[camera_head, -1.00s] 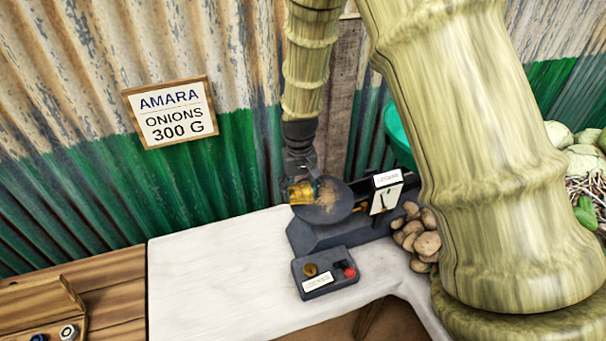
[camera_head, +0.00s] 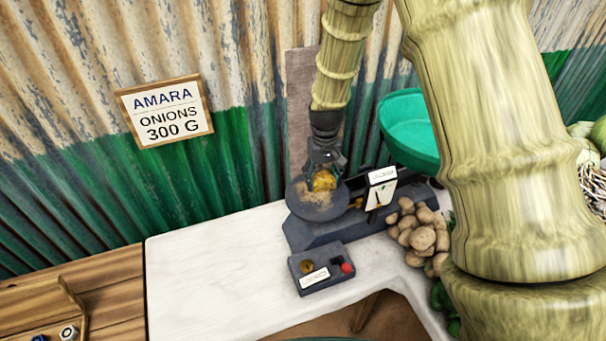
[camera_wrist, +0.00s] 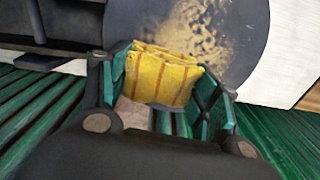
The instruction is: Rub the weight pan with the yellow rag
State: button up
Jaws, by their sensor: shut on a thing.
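My gripper (camera_head: 322,180) is shut on the yellow rag (camera_head: 324,181), at the back right part of the weight pan (camera_head: 308,207). In the wrist view the folded rag (camera_wrist: 162,78), with darker stripes, sits between the teal fingers of my gripper (camera_wrist: 165,85). The rag overlaps the dark round pan (camera_wrist: 180,12); whether it touches the surface I cannot tell. A tan, dusty smear shows on the pan beside the rag. The pan is on the left end of the dark balance scale (camera_head: 330,233), which carries a white card.
A dark box (camera_head: 322,270) with a brass weight and a red knob lies in front of the scale. Potatoes (camera_head: 421,238) are piled at right, below a green bowl (camera_head: 410,130). The corrugated wall (camera_head: 215,190) is close behind the pan. The white table (camera_head: 210,270) is clear at left.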

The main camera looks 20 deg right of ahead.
aim_at(332, 174)
jog(key=shift+d+r, duration=0.1)
jog(key=shift+d, duration=1.45)
jog(key=shift+w+d+r+p, duration=0.1)
jog(key=shift+d+r+p, duration=0.05)
jog(key=shift+r+p, duration=0.35)
jog(key=shift+w+d+r+p, duration=0.1)
jog(key=shift+d+r+p, duration=0.05)
jog(key=shift+r+p, duration=0.3)
jog(key=r, duration=0.1)
jog(key=p, duration=0.1)
jog(key=r, duration=0.1)
jog(key=shift+s+a+r, duration=0.15)
jog(key=shift+s+r, duration=0.1)
jog(key=shift+r, duration=0.05)
notch_tip(332, 174, up, 2)
jog(key=shift+w+r+p, duration=0.1)
jog(key=shift+w+p, duration=0.05)
jog(key=shift+p, duration=0.85)
jog(key=shift+r+p, duration=0.45)
jog(key=shift+r, duration=0.25)
